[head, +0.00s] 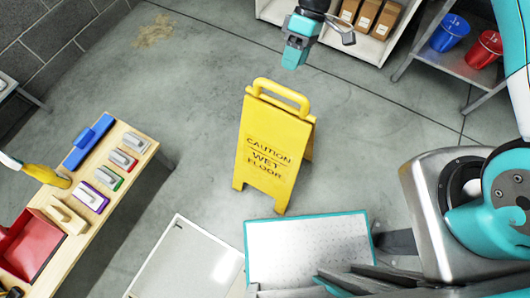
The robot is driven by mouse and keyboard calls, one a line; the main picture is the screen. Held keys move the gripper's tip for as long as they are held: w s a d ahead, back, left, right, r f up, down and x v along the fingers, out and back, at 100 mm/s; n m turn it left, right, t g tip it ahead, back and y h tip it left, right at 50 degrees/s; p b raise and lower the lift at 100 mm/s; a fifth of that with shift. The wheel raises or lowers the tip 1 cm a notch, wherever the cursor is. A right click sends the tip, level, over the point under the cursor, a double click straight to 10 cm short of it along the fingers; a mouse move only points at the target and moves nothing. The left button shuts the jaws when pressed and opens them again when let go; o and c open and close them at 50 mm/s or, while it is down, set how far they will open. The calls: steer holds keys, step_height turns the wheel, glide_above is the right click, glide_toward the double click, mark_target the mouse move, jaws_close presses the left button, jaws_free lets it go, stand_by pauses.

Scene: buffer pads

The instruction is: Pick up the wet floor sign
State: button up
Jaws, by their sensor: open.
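The yellow wet floor sign (267,152) stands upright on the grey floor in the middle of the head view. It is an A-frame with a handle loop (281,92) on top and dark lettering "CAUTION WET FLOOR" on its front panel. My gripper (318,45) is at the top of the view, above and slightly right of the sign's handle in the picture. It is open, with nothing seen between its fingers, and appears apart from the sign. The back panel of the sign is mostly hidden behind the front one.
A wooden bench (140,152) with several pads and a red dustpan (32,245) stands left. A shelf with brown boxes (364,18) is at the top. A metal rack with a blue bucket (450,33) and red bucket (485,49) is at upper right. Floor around the sign is clear.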

steer(key=p+x, duration=0.1)
steer(key=x, duration=0.9)
steer(key=shift+s+a+f, duration=0.1)
steer(key=shift+s, duration=0.15)
jaws_close()
stand_by(1.0)
